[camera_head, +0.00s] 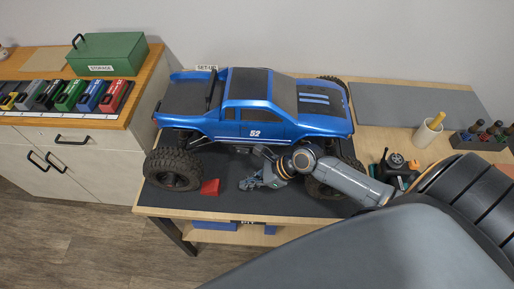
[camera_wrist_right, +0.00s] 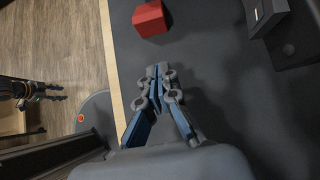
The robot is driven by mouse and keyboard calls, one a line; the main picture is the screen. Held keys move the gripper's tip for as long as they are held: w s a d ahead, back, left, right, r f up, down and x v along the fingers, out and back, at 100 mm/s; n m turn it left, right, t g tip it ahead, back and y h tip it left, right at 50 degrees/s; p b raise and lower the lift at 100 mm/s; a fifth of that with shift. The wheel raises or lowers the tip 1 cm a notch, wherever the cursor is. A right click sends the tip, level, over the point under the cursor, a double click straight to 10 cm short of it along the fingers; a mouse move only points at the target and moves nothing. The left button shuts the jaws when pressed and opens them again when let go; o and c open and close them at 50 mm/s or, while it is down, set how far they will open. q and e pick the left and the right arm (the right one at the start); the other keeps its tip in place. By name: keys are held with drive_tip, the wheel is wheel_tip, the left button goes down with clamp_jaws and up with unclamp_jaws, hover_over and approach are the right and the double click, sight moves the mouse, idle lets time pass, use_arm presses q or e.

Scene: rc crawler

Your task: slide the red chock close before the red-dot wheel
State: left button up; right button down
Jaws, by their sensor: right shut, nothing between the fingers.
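The red chock (camera_head: 209,187) lies on the dark mat just right of the truck's left-hand wheel (camera_head: 174,170), with a small gap seeming to separate them. No red dot is clear on that wheel. The other near wheel (camera_head: 323,186) is partly hidden by my right arm. My right gripper (camera_head: 249,184) is low over the mat, right of the chock, shut and empty. In the right wrist view, the chock (camera_wrist_right: 150,18) lies beyond the closed fingertips (camera_wrist_right: 158,72), apart from them. My left gripper does not show in the head view.
The blue truck (camera_head: 255,110) stands above the chock and gripper. The bench's front edge (camera_head: 160,212) is close to the chock. A tool cluster (camera_head: 395,165) and a cup (camera_head: 427,133) stand at right. The mat between chock and gripper is clear.

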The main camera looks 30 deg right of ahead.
sight(216, 184)
drive_tip(key=x, duration=0.3)
drive_tip(key=shift+w+a+f, duration=0.15)
drive_tip(key=shift+w+a, duration=0.1)
drive_tip(key=shift+w, duration=0.05)
drive_tip(key=shift+w+a+r+p, duration=0.2)
drive_tip(key=shift+w+a+p, duration=0.3)
drive_tip(key=shift+a, duration=0.5)
drive_tip(key=shift+w+a, duration=0.25)
drive_tip(key=shift+w+a+f, duration=0.1)
drive_tip(key=shift+w+a, duration=0.1)
drive_tip(key=shift+a, duration=0.15)
drive_tip(key=w+a+p, duration=0.1)
drive_tip(key=a+p, duration=0.1)
drive_tip(key=p, duration=0.1)
drive_tip(key=shift+w+a+r, duration=0.25)
drive_tip(key=shift+w+a, duration=0.05)
drive_tip(key=shift+w, duration=0.1)
drive_tip(key=shift+w+a+f, duration=0.15)
drive_tip(key=shift+a+f, duration=0.05)
drive_tip(key=shift+a, duration=0.05)
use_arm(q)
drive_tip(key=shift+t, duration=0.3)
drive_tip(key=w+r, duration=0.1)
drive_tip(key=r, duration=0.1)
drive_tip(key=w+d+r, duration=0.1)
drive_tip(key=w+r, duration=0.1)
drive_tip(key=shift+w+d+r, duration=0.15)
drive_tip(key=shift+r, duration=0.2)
